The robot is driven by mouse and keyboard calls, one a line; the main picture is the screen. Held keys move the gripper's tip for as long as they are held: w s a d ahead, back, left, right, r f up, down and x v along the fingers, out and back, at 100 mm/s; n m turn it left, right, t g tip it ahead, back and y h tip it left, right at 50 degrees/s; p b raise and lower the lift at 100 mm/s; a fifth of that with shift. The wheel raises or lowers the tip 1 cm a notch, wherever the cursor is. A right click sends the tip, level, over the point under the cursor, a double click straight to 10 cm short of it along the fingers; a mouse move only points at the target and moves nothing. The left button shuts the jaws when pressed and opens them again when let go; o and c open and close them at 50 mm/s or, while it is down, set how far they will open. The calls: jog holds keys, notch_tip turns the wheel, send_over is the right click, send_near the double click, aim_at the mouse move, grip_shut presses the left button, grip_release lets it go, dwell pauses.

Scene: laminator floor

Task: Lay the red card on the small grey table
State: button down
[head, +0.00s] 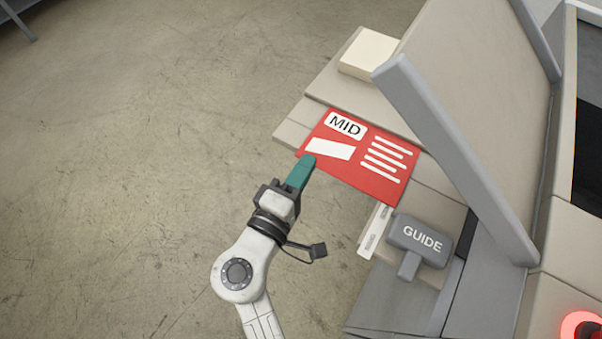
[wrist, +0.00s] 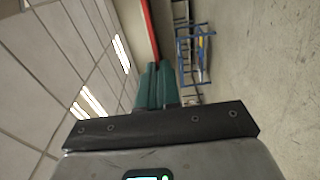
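The red card (head: 385,172), marked MID with white blocks and lines, shows flat in the head view. It overlaps the machine's pale stepped boards; I cannot tell whether it touches them. My gripper (head: 303,168) has its green fingers at the card's near left corner. In the wrist view the fingers (wrist: 156,84) are close together, with the card (wrist: 147,25) seen edge-on as a red strip running from their tips. They appear shut on it. A grey-blue surface with a leg (head: 22,22) is cut off at the head view's top left; I cannot tell whether it is the small grey table.
The machine's raised beige cover (head: 480,90) stands right of the card. A grey GUIDE block (head: 420,240) and a pale block (head: 370,52) are near it. A red lit button (head: 582,328) is at bottom right. A blue frame (wrist: 193,50) stands beyond. Floor at left is clear.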

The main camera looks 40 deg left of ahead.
jog(key=shift+a, duration=0.45)
jog(key=c, duration=1.3)
grip_release()
jog(key=shift+s, duration=0.1)
jog(key=shift+o, duration=0.2)
jog(key=b+v, duration=0.2)
jog(key=v, duration=0.8)
jog(key=shift+s, duration=0.35)
jog(key=shift+d, duration=0.1)
